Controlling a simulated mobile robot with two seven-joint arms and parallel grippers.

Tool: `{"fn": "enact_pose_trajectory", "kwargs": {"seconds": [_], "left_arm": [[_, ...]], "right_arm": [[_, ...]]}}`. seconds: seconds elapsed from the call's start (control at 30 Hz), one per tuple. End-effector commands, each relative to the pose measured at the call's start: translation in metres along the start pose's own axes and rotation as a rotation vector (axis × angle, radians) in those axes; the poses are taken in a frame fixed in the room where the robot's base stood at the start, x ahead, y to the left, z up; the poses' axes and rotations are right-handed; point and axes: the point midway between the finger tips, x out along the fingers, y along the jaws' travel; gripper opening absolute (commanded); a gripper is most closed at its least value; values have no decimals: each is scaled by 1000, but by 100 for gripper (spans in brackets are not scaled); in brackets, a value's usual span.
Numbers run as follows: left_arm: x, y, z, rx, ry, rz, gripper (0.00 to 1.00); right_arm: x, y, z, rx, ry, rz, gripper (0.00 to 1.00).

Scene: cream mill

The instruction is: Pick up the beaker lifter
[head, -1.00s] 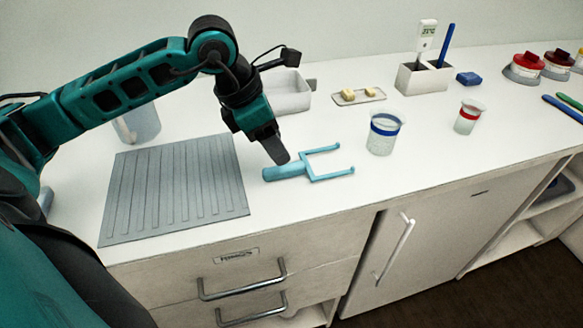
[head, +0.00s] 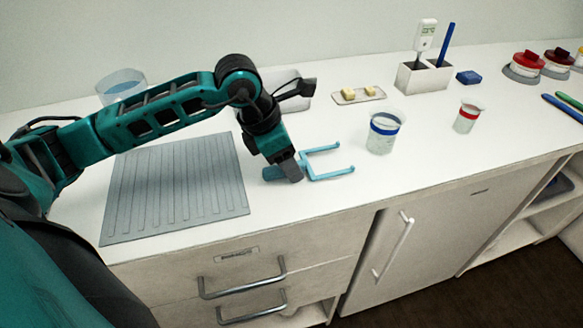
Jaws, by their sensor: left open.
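The beaker lifter (head: 328,174) is a light blue fork with two prongs and a thick handle. It lies on the white counter right of the grey ribbed mat, its prongs pointing right. My left gripper (head: 293,175) is open and low over the handle, pointing down. Its fingers hide part of the handle, and the handle's left end shows beside them. I cannot tell whether the fingers touch it. My right gripper is not in view.
The grey ribbed mat (head: 175,190) lies to the left. A beaker with a blue band (head: 382,139) and a smaller one with a red band (head: 466,119) stand to the right. A butter tray (head: 345,99) and a white holder (head: 423,79) stand behind. The counter's front edge is close.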

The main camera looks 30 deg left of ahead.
Motion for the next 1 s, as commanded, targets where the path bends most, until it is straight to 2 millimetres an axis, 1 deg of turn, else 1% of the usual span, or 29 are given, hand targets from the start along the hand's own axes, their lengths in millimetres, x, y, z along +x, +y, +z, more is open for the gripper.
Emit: {"fn": "enact_pose_trajectory", "kwargs": {"seconds": [0.4, 0.77, 1.0], "left_arm": [[4, 0, -2, 0, 0, 0, 53], [4, 0, -2, 0, 0, 0, 53], [4, 0, -2, 0, 0, 0, 31]], "right_arm": [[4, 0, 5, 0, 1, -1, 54], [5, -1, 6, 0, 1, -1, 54], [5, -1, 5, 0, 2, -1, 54]]}}
